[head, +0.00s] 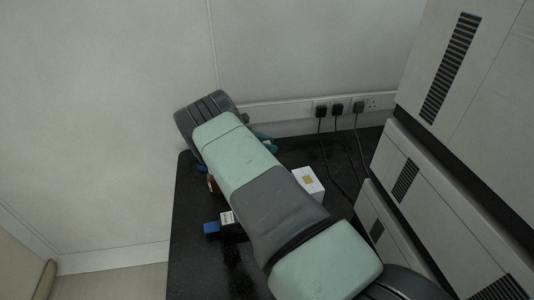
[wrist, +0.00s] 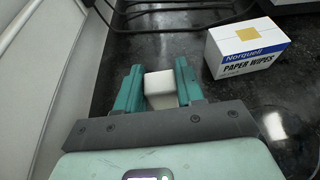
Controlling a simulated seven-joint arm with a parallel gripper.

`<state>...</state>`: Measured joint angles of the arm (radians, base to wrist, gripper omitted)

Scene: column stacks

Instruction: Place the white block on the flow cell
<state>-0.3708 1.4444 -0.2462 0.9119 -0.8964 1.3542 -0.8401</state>
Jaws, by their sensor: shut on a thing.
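My gripper (wrist: 158,82) has teal fingers and is shut on the white block (wrist: 160,88), which sits between them in the wrist view. Dark bench top shows around and beyond the fingers; I cannot tell how high the block is above it. In the head view my arm covers much of the bench, and only a bit of teal (head: 268,144) shows beyond it. The white block is hidden there. I cannot make out the flow cell in either view.
A Norquell paper wipes box (wrist: 246,48) stands right of my gripper; the head view shows it too (head: 307,181). A dark item with a blue end (head: 212,228) lies left of my arm. Grey vented cabinets (head: 445,190) stand right. Black cables hang from wall sockets (head: 340,107).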

